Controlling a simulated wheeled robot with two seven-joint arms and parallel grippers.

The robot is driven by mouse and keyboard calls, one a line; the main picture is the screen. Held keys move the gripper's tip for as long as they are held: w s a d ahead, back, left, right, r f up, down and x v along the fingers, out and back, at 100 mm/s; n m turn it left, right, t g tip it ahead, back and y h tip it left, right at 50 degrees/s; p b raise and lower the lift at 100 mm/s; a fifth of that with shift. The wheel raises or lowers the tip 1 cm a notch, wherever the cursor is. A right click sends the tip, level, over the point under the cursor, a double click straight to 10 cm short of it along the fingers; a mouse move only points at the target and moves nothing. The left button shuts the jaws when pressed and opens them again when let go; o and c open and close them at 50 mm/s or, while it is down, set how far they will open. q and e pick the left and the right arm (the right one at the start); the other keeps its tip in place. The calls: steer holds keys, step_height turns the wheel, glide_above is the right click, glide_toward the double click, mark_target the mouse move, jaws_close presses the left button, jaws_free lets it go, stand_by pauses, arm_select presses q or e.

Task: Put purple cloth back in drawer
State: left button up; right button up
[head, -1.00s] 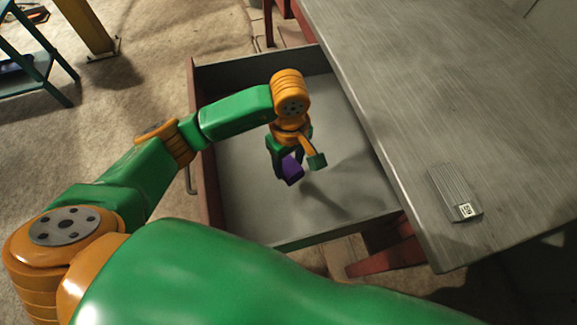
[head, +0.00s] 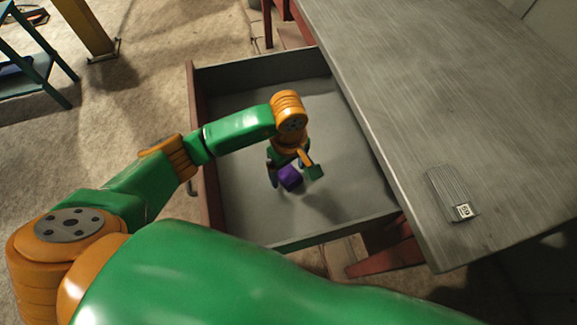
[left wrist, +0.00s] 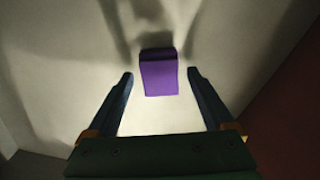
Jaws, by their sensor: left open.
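The purple cloth (head: 290,178) is a small folded block inside the open drawer (head: 240,214). It seems to rest on the drawer's grey floor. My left gripper (head: 293,176) is inside the drawer, just over the cloth, with its fingers apart. In the left wrist view the purple cloth (left wrist: 159,74) lies beyond and between the open fingertips of my left gripper (left wrist: 161,76), with space on both sides. My right gripper does not show in either view.
The grey worktop (head: 420,100) stands over the drawer's right side. A ribbed grey piece with a label (head: 453,193) lies on it. The drawer's red front (head: 199,130) is at the left. The drawer floor around the cloth is clear. A green stand (head: 40,60) is at far left.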

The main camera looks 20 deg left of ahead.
mark_target(289, 173)
arm_select(q)
step_height(289, 173, up, 12)
steer(key=shift+r, duration=0.15)
stand_by(0.3)
